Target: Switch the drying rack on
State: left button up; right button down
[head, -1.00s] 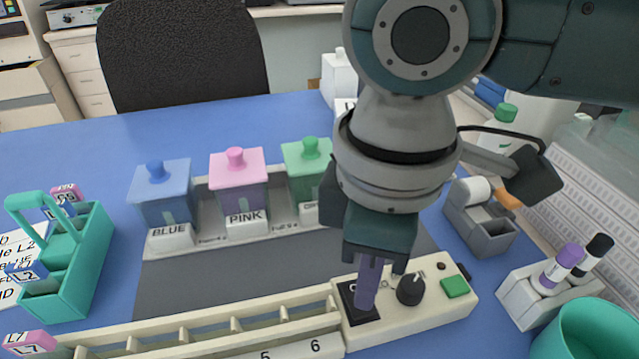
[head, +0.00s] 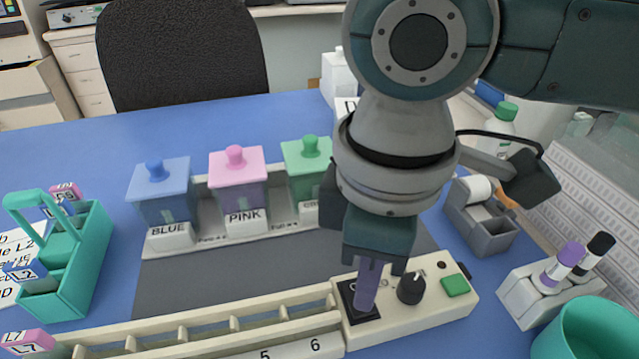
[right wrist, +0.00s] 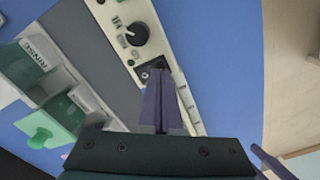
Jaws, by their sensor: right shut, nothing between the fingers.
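The drying rack (head: 200,335) is a long cream unit with slots along the front of the table. Its control panel (head: 395,325) at the right end carries a dark switch plate, a black knob (head: 411,289) and a green button (head: 455,286). My right gripper (head: 364,305) is shut and empty, pointing down, with its purple fingertips at the dark switch plate (head: 352,297) and hiding part of it. The right wrist view shows the fingers (right wrist: 160,85) close together over that plate, beside the knob (right wrist: 136,34). I cannot tell whether the tips touch the switch. My left gripper is not in view.
Blue, pink and green lidded jars (head: 237,180) stand behind the rack. A teal slide carrier (head: 85,270) is at the left. A grey tape dispenser (head: 480,230), a white holder with markers (head: 535,298) and a teal cup (head: 590,335) crowd the right.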

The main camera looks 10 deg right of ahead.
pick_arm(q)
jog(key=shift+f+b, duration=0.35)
pick_arm(e)
jog(key=shift+f, duration=0.7)
notch_tip(320, 180, up, 7)
jog(key=p, duration=0.9)
jog(key=shift+r, duration=0.1)
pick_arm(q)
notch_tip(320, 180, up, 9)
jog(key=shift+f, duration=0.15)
